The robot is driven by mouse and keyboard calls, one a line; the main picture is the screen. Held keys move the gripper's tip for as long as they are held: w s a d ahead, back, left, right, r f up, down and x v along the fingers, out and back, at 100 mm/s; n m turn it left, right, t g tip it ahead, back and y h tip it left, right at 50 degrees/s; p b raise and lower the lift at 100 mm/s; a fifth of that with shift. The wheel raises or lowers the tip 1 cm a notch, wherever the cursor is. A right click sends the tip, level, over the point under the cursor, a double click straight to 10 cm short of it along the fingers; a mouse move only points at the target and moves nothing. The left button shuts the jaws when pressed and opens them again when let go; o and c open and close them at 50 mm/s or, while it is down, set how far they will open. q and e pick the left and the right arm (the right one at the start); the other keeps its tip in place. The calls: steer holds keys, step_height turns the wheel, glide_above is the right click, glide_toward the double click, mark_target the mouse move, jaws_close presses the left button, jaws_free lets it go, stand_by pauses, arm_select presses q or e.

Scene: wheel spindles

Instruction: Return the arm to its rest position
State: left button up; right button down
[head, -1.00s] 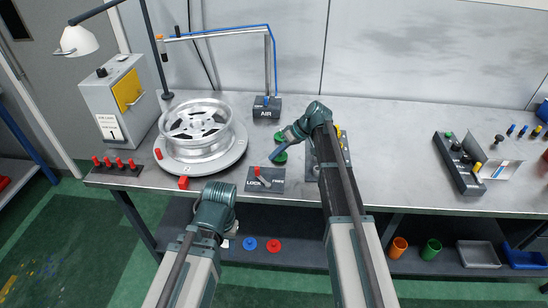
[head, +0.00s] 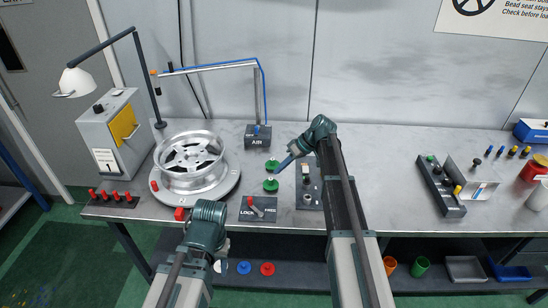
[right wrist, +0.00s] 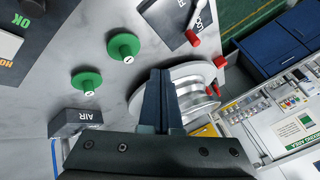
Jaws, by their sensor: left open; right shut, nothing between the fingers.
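My right arm reaches over the bench, and its gripper (head: 286,163) is shut and empty, pointing left near two green knobs, the upper one (head: 271,167) and the lower one (head: 271,185). In the right wrist view its fingers (right wrist: 162,98) lie together above the bench, with the silver wheel (right wrist: 192,98) beyond them and nothing held. My left gripper (head: 208,226) is low at the bench's front edge, below the wheel on its round plate; its fingers are mostly hidden behind its wrist. It is open.
The silver wheel (head: 190,158) rests on the plate at left. A LOCK/FREE lever panel (head: 258,208) lies near the front edge. The AIR stand (head: 257,135) is behind the knobs. A dark panel (head: 308,190) is beside the right arm.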

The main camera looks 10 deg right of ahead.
steer(key=s+a+f+m+g+h, duration=0.1)
steer(key=s+a+f+h, duration=0.1)
steer(key=s+a, duration=0.5)
steer(key=s+a+f+g+h, duration=0.15)
steer(key=s+a, duration=0.35)
steer(key=s, duration=0.5)
steer(key=s+a+f+m+h, duration=0.1)
steer(key=s+h, duration=0.4)
steer(key=s, duration=0.8)
steer(key=shift+s+a+m+t, duration=0.3)
steer(key=shift+s+a+t, duration=0.05)
steer(key=shift+a, duration=0.2)
